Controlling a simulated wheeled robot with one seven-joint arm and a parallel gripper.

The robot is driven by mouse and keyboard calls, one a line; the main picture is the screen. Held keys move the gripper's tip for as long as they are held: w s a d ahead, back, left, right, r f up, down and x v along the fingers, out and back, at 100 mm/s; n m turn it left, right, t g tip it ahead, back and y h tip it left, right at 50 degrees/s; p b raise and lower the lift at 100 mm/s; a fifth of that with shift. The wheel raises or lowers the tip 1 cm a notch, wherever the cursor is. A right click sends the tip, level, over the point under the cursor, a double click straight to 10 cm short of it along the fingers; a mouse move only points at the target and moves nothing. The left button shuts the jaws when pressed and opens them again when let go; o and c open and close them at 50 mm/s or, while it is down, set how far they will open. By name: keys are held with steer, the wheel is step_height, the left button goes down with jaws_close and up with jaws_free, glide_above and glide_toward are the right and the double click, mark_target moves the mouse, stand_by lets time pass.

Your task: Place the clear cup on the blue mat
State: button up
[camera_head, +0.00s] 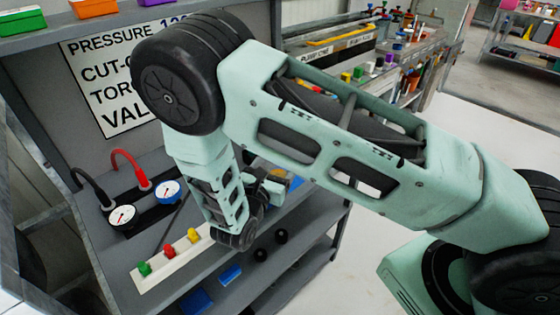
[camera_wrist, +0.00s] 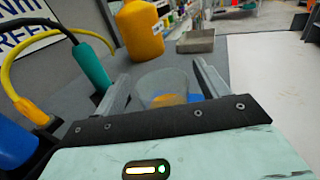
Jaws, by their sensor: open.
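A clear cup (camera_wrist: 163,80) stands upright on the grey surface in the wrist view, between the two fingers of my gripper (camera_wrist: 161,70). The gripper is open, with one finger on each side of the cup; I cannot tell whether either finger touches it. Something orange shows through the cup's lower part. A blue patch, perhaps the blue mat (camera_wrist: 196,98), shows beside the cup's base near the right finger. In the head view my gripper (camera_head: 268,188) is over the bench, and my arm hides the cup. Blue shows just beyond it (camera_head: 296,183).
A yellow cylinder (camera_wrist: 139,32) and a grey metal tray (camera_wrist: 196,41) stand behind the cup. Hoses with teal (camera_wrist: 91,67) and blue (camera_wrist: 15,142) fittings are at left. Gauges (camera_head: 122,216) and a strip of coloured knobs (camera_head: 168,251) sit on the bench.

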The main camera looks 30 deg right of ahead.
steer(key=b+v, duration=0.1)
steer(key=v, duration=0.8)
steer(key=shift+s+a, duration=0.1)
steer(key=shift+s, duration=0.1)
steer(key=s+d+r+m+g+y, duration=0.1)
steer(key=s+r+m+g+y, duration=0.3)
steer(key=s+m+g, duration=0.3)
steer(key=s+d+r+m+g+y, duration=0.1)
steer(key=s+r+m+g+y, duration=0.4)
steer(key=s, duration=0.4)
steer(key=s+a+r+m+y, duration=0.4)
steer(key=m+y, duration=0.1)
steer(key=m, duration=0.1)
steer(key=shift+a+r, duration=0.15)
step_height(320, 180, up, 3)
steer(key=shift+f+p, duration=0.2)
steer(key=shift+p, duration=0.85)
